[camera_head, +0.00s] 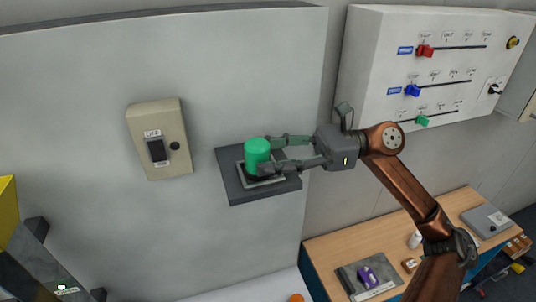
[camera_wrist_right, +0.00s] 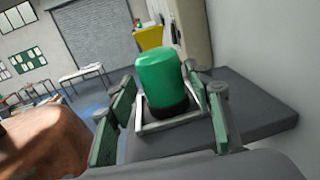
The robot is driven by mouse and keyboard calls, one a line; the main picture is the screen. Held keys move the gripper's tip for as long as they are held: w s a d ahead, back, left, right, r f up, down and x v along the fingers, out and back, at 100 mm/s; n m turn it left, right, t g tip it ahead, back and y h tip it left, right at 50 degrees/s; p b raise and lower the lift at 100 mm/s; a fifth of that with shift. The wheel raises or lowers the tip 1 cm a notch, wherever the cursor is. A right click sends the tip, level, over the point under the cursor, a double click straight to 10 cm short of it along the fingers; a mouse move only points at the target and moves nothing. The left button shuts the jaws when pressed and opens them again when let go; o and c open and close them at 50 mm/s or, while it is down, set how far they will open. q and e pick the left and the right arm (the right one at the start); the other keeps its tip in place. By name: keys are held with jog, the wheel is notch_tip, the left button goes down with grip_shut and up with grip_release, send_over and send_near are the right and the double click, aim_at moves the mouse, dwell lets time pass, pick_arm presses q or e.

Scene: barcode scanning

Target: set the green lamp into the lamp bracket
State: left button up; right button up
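The green lamp (camera_head: 257,152), a domed cylinder on a dark base, stands upright within the light square frame of the lamp bracket (camera_head: 235,188), on its dark grey shelf. It also shows in the right wrist view (camera_wrist_right: 162,82), with its dark base inside the frame. My right gripper (camera_head: 273,155) reaches in from the right, its fingers on either side of the lamp. The wrist view shows the fingers spread, with a gap on the left side; the right finger is close to the lamp, and contact there is unclear. My left gripper is not in view.
A beige switch box (camera_head: 157,138) is on the wall left of the bracket. A white slider panel (camera_head: 365,75) is at the upper right. Below, a wooden table (camera_head: 325,250) holds a purple object (camera_head: 368,277) and other items. A yellow object (camera_head: 8,205) stands at the left edge.

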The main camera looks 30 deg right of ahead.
jog(key=shift+o, duration=0.9)
jog(key=shift+r, duration=0.1)
jog(key=shift+d, duration=0.2)
jog(key=b+v, duration=0.5)
jog(key=v, duration=0.6)
jog(key=shift+s+d, duration=0.15)
jog(key=shift+d, duration=0.15)
